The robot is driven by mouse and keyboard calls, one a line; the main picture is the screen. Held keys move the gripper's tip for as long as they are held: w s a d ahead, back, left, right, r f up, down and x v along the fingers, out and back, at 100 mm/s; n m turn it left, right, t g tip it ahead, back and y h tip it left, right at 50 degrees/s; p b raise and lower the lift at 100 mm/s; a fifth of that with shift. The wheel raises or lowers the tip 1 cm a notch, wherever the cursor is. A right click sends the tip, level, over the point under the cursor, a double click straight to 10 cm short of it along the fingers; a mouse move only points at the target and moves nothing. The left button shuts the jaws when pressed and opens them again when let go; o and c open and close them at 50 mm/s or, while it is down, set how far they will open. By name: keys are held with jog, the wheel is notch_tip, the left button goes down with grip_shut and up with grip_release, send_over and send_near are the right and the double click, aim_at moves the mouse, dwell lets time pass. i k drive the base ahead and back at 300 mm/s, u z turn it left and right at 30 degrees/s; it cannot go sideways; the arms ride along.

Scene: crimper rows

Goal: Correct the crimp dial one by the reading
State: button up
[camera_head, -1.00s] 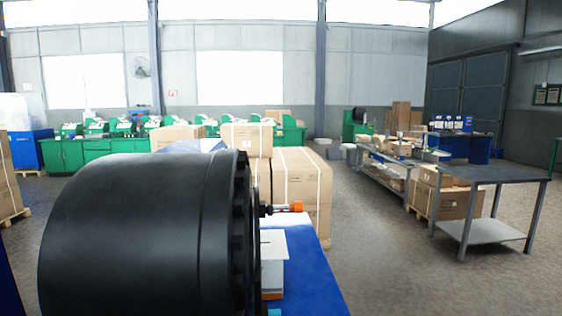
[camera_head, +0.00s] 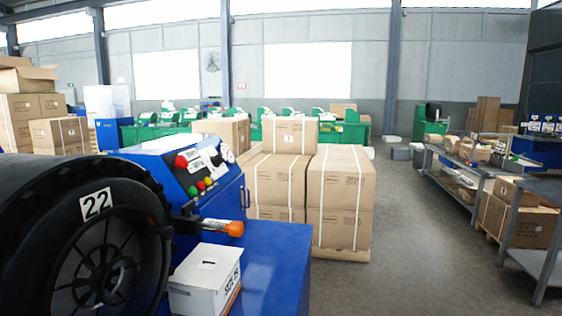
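A blue crimper machine (camera_head: 190,157) stands at the left front, with a large black round head marked 22 (camera_head: 97,204). Its sloped panel carries a red button (camera_head: 181,162), several small coloured buttons and a white round dial (camera_head: 228,153) at the right end. The dial's marks are too small to read, and I cannot tell if it is the crimp dial. An orange-tipped rod (camera_head: 233,228) sticks out to the right of the head. A white box marked SIZE (camera_head: 203,282) sits on the blue top (camera_head: 275,258) below it. My gripper is not in view.
Strapped cartons (camera_head: 340,195) stand on a pallet behind the machine. More cartons (camera_head: 35,118) are stacked at the far left. Metal tables (camera_head: 540,190) and shelves line the right. Grey floor (camera_head: 430,255) between them is clear. Green machines (camera_head: 350,132) stand at the back.

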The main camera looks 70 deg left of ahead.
aim_at(217, 160)
jog(key=z, duration=0.05)
jog(key=i, duration=1.3)
jog(key=u, duration=1.9)
jog(key=i, duration=0.1)
jog(key=u, duration=1.6)
